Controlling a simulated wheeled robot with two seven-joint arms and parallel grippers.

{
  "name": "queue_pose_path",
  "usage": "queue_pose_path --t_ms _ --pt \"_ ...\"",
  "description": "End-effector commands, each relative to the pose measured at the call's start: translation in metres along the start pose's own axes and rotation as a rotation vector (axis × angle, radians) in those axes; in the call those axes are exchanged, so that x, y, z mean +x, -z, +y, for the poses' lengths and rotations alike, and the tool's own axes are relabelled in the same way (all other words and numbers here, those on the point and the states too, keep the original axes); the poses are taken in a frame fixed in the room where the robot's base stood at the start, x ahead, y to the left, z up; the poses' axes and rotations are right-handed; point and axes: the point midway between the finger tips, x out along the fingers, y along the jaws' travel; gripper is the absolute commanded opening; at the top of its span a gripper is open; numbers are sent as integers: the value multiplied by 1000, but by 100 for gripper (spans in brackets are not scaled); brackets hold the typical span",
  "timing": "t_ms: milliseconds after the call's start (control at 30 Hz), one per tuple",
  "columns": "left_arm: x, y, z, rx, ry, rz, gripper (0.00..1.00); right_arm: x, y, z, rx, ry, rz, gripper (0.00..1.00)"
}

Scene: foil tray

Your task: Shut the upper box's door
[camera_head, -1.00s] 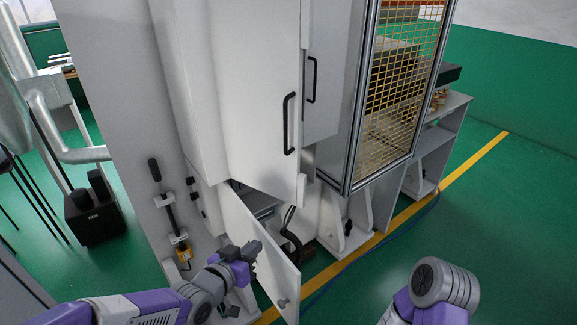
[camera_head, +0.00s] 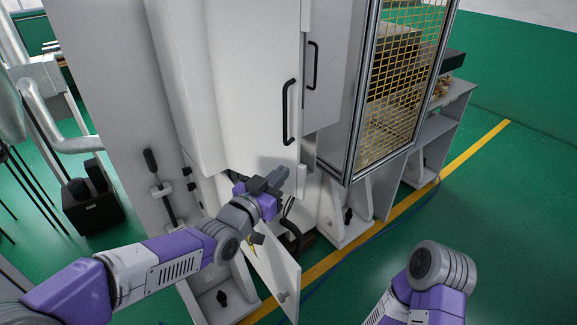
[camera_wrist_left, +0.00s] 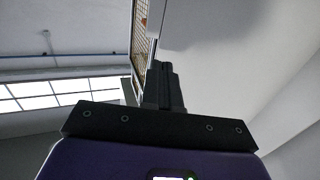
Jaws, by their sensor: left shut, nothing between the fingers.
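The upper box's door is the large white door (camera_head: 255,85) with a black vertical handle (camera_head: 289,112) near its right edge. I cannot tell how far it stands from its frame. My left gripper (camera_head: 281,174) is shut and empty in front of the door's lower edge, below the handle. In the left wrist view its closed fingers (camera_wrist_left: 163,85) point up beside a pale surface (camera_wrist_left: 225,70). I cannot tell whether they touch the door. My right gripper is out of view; only part of that arm shows at the lower right.
A lower white door (camera_head: 278,275) hangs open below, near my left forearm. A second panel with a black handle (camera_head: 312,65) and a yellow mesh guard (camera_head: 402,90) are to the right. Green floor (camera_head: 500,220) is free at the right.

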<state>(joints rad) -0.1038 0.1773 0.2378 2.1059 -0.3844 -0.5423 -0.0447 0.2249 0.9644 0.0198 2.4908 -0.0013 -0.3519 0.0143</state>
Motion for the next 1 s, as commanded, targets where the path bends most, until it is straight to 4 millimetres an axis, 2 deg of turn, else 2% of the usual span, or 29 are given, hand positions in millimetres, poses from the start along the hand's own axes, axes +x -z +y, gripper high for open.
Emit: queue_pose_path --t_ms 100,300,833,1000 --pt "19 0 0 -2 -1 -1 0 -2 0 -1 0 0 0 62" --pt "38 0 0 0 0 -1 0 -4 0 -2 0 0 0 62" --pt "43 0 1 -1 1 -1 0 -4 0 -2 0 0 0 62" --pt "52 0 8 -1 10 0 0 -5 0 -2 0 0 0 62"
